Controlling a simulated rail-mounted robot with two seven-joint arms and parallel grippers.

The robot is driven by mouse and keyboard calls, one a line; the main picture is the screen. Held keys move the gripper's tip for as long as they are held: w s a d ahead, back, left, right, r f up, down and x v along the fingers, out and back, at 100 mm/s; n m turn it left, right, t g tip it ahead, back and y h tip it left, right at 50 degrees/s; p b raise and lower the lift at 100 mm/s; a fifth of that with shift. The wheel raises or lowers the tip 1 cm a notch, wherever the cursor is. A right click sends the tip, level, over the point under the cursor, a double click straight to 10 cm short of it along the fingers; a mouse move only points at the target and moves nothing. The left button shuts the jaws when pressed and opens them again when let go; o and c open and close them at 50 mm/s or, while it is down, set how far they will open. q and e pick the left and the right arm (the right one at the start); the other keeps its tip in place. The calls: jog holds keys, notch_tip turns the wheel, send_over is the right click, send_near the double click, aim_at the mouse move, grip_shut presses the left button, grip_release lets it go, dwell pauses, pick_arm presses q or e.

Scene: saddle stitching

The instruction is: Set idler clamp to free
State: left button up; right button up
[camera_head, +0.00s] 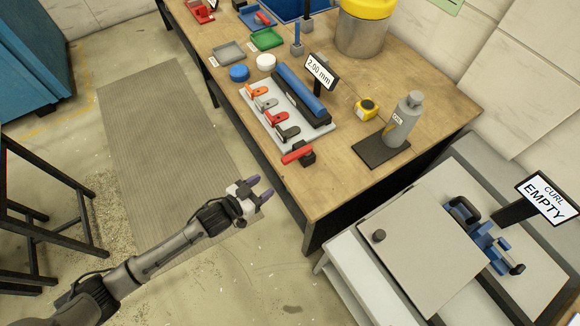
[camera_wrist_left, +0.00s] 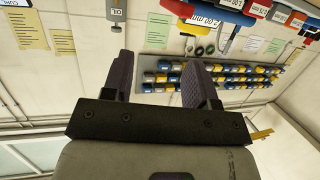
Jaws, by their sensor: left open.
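My left gripper (camera_head: 262,188) is open and empty, in the air over the floor in front of the workbench. Its two dark purple fingers (camera_wrist_left: 158,72) stand apart in the left wrist view with nothing between them. A red-handled lever on a black block (camera_head: 299,154) sits at the front edge of the bench, beyond the gripper and apart from it. A grey tray (camera_head: 252,105) beside it carries several small levers in orange, grey, red and black. No part is labelled as the idler clamp, so I cannot tell which it is. My right gripper is out of view.
The wooden bench (camera_head: 440,108) also holds a blue roller (camera_head: 300,92), a 2.00 mm sign (camera_head: 320,70), a tape measure (camera_head: 367,109) and an oil bottle (camera_head: 403,122). A low machine with a flat plate (camera_head: 410,240) and an EMPTY sign (camera_head: 548,196) stands at right.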

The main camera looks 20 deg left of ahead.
aim_at(291, 156)
pick_arm(q)
jog(key=w+a+f+m+h+b, duration=0.2)
jog(key=w+a+f+h+b, duration=0.2)
jog(key=w+a+b, duration=0.1)
jog(key=shift+m+h, duration=0.3)
jog(key=x, duration=1.1)
jog(key=shift+w+d+r, duration=0.2)
jog(key=shift+d+r, duration=0.1)
jog(key=shift+d, duration=0.1)
jog(key=shift+w+d, duration=0.4)
jog(key=shift+w, duration=0.1)
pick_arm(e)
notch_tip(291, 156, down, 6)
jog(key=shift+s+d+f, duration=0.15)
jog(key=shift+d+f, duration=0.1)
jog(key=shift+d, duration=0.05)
pick_arm(q)
grip_shut()
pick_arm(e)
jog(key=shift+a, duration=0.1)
